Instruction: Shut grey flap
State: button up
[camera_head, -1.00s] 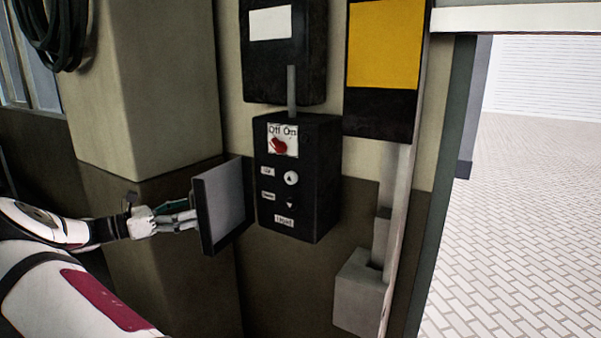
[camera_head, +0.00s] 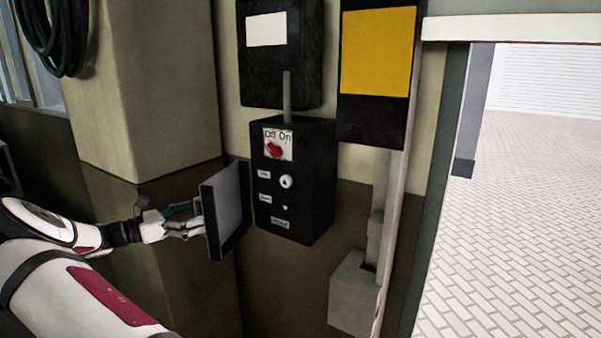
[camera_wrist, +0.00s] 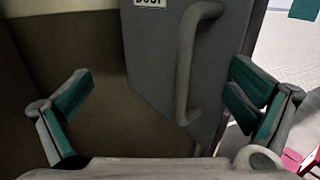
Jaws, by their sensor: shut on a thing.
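The grey flap (camera_head: 228,210) stands swung out from the left side of the black control box (camera_head: 293,180), its paler inner face towards the box. My gripper (camera_head: 192,226) is at the flap's outer face, on the left. In the wrist view the flap (camera_wrist: 155,65) has a curved grey handle (camera_wrist: 187,65) and a partly cut-off label.
A red switch (camera_head: 274,151) and several small controls are on the box front. A black panel with a yellow plate (camera_head: 378,50) is above right, a grey wall box (camera_head: 352,290) below right. A beige pillar (camera_head: 150,90) stands behind my arm. Open floor lies at the right.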

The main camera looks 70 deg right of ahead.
aim_at(211, 219)
jog(key=s+t+p, duration=0.1)
jog(key=s+p, duration=0.1)
jog(key=s+n+t+h+p, duration=0.1)
jog(key=s, duration=0.1)
jog(key=s+a+n+p, duration=0.1)
jog(key=s+p, duration=0.1)
jog(key=shift+s+r+t+h+p, duration=0.2)
jog(key=shift+t+h+p, duration=0.1)
jog(key=shift+t, duration=0.1)
jog(key=shift+s+f, duration=0.15)
jog(key=shift+s, duration=0.15)
jog(key=shift+c, duration=0.4)
jog(key=shift+a+f+n+t, duration=0.1)
jog(key=shift+a+n+t, duration=0.05)
jog(key=shift+n+t, duration=0.2)
jog(key=shift+c, duration=0.6)
